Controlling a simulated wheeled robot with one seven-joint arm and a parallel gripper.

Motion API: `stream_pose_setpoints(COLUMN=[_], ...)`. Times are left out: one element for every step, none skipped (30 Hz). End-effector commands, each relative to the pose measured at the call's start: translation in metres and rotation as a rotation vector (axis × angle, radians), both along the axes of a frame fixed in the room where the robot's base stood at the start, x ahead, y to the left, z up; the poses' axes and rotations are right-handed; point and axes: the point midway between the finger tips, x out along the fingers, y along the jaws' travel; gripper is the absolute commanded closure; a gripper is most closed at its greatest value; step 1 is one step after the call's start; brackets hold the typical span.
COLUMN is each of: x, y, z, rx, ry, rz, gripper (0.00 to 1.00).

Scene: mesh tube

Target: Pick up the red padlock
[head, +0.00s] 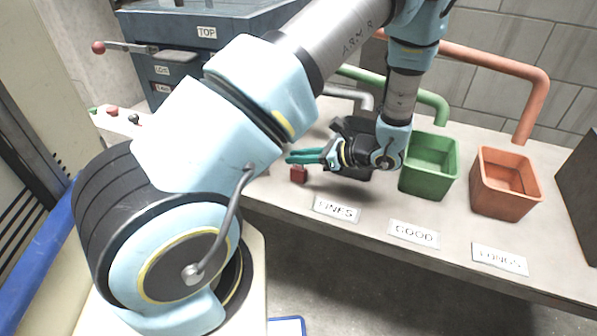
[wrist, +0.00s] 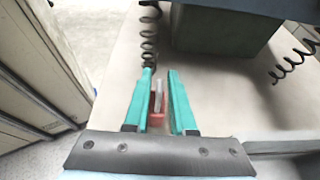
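The red padlock (head: 299,174) sits on the worktop close to its front edge. In the wrist view its red body (wrist: 156,120) and a pale upright part, likely the shackle, show in the gap between my two teal fingers. My gripper (head: 291,157) points left in the head view, with its fingers just above the padlock. In the wrist view the fingers (wrist: 160,73) are apart, with a narrow gap. I cannot tell whether either finger touches the padlock; its lower part is partly hidden by the fingers.
A green bin (head: 429,190) and an orange bin (head: 503,205) stand to the right, with a dark bin (head: 350,130) partly behind my gripper. Paper labels lie along the front edge. A blue cabinet (head: 190,60) stands back left. Coiled black cords (wrist: 150,35) show ahead of the fingers.

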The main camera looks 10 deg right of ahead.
Motion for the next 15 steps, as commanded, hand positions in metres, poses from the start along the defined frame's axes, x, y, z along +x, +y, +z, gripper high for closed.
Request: stream_pose_setpoints(x=[0.0000, -0.0001, 0.0000, 0.0000, 0.0000, 0.0000, -0.0001, 0.0000, 0.0000, 0.0000, 0.0000, 0.0000, 0.0000, 0.0000, 0.0000], y=[-0.0002, -0.0002, -0.0002, -0.0002, -0.0002, -0.0002, -0.0002, -0.0003, -0.0003, -0.0003, -0.0003, -0.0003, -0.0003, -0.0003, -0.0003], z=[0.0001, 0.0001, 0.0001, 0.0002, 0.0001, 0.0002, 0.0001, 0.0002, 0.0002, 0.0002, 0.0002, 0.0002, 0.0002, 0.0002, 0.0002], rx=[0.000, 0.000, 0.000, 0.000, 0.000, 0.000, 0.000, 0.000, 0.000, 0.000, 0.000, 0.000, 0.000, 0.000, 0.000], ry=[0.000, 0.000, 0.000, 0.000, 0.000, 0.000, 0.000, 0.000, 0.000, 0.000, 0.000, 0.000, 0.000, 0.000, 0.000], rz=[0.000, 0.000, 0.000, 0.000, 0.000, 0.000, 0.000, 0.000, 0.000, 0.000, 0.000, 0.000, 0.000, 0.000, 0.000], gripper=[0.83, 0.86, 0.91, 0.94, 0.98, 1.00, 1.00, 1.00, 1.00, 1.00, 1.00, 1.00, 1.00, 1.00, 1.00])
